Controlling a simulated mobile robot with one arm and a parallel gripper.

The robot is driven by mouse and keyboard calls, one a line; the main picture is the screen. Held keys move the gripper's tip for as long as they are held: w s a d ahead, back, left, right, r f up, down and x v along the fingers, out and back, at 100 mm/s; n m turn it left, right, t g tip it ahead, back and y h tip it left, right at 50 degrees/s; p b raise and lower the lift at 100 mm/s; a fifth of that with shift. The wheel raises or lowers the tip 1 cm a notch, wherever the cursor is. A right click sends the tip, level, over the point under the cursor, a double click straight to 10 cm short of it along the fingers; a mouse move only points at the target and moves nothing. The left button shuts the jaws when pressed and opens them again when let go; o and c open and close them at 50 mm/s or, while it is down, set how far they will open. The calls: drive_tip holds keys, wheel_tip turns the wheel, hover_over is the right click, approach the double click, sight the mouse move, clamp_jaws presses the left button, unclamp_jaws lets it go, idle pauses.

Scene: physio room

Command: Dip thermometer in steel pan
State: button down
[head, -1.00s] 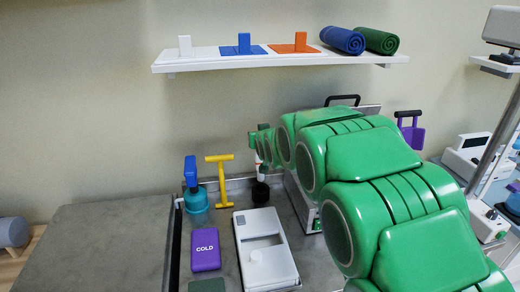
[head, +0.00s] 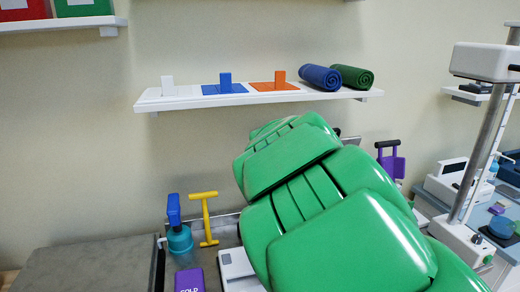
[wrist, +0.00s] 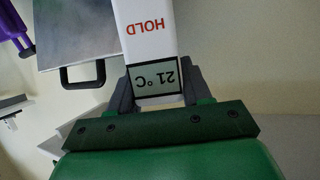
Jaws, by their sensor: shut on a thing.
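My gripper (wrist: 155,88) is shut on a white thermometer (wrist: 146,30) in the wrist view. Its display reads 21 °C and red letters say HOLD, both upside down; its far end is outside the picture. I cannot tell whether this belongs to the steel pan. No steel pan can be made out in the head view, where my green arm hides the middle of the counter and my gripper.
On the counter stand a teal container with a blue top (head: 179,236), a yellow T-handled tool (head: 206,218) and a purple COLD pack (head: 190,280). A white shelf (head: 150,105) hangs above. A purple item with a black handle (head: 390,160) is right of my arm.

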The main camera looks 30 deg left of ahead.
drive_tip(key=w+d+f+m+h, duration=0.1)
drive_tip(key=w+d+f+h, duration=0.15)
drive_tip(key=d, duration=0.55)
drive_tip(key=w+d+f+m+t+h, duration=0.1)
drive_tip(key=w+d+f+m, duration=0.15)
drive_tip(key=d, duration=0.55)
drive_tip(key=w+d+f+m+h, duration=0.15)
drive_tip(key=w+d, duration=0.25)
drive_tip(key=d, duration=0.5)
drive_tip(key=s+d+f+m+h, duration=0.1)
drive_tip(key=d+f+m+h, duration=0.15)
drive_tip(key=d, duration=0.95)
drive_tip(key=d+f+m+h, duration=0.1)
drive_tip(key=d+f+h, duration=0.25)
drive_tip(key=d, duration=0.95)
drive_tip(key=w+a+r+n+y, duration=0.1)
drive_tip(key=a+r+n+y, duration=0.15)
drive_tip(key=a, duration=0.75)
drive_tip(key=w+a+r+n+y, duration=0.2)
drive_tip(key=a+r+y, duration=0.1)
drive_tip(key=a, duration=0.6)
drive_tip(key=w+a+r+n+y, duration=0.1)
drive_tip(key=a+r+n+y, duration=0.15)
drive_tip(key=a, duration=0.75)
wheel_tip(320, 180, down, 11)
drive_tip(key=shift+w+d+f+m+y, duration=0.15)
drive_tip(key=shift+w+m+y, duration=0.05)
drive_tip(key=shift+m+y, duration=0.15)
